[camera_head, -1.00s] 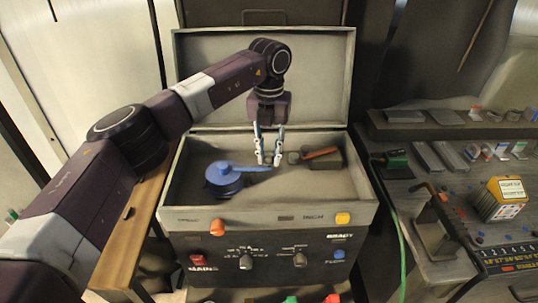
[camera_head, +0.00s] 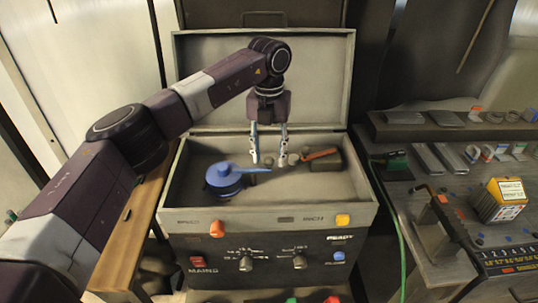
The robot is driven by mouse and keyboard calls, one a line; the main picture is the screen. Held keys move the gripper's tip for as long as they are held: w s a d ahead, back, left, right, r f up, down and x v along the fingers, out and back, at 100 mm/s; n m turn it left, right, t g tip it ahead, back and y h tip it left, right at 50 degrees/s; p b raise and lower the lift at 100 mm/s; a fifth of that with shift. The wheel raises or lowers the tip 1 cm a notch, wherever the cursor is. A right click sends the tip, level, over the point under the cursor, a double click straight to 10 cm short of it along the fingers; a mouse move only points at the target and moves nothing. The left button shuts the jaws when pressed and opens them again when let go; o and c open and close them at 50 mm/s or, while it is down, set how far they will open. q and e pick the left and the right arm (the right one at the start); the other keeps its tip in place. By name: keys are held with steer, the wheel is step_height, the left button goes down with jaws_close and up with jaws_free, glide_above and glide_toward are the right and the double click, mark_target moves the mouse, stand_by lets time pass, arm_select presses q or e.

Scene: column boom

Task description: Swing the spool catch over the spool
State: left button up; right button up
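An open grey box holds a round blue piece (camera_head: 222,182) at its left, with a blue arm (camera_head: 250,169) reaching right from its top. At the right of the box is a dark block (camera_head: 325,165) with an orange-red bar (camera_head: 320,154) on top. The frames do not show clearly which part is the spool catch and which the spool. My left gripper (camera_head: 269,161) points down into the box between them. Its fingers are apart, with nothing seen held; the blue arm's tip is close to the fingertips, contact unclear. My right gripper is not in view.
The box's raised lid (camera_head: 265,75) stands behind my gripper. Its front rim (camera_head: 260,215) and a panel of knobs and buttons are nearer. A workbench (camera_head: 440,190) with small parts stands at the right, and a green cable (camera_head: 400,235) hangs between.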

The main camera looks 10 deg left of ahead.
arm_select(q)
step_height(320, 180, up, 12)
steer(key=shift+f, duration=0.2)
stand_by(0.4)
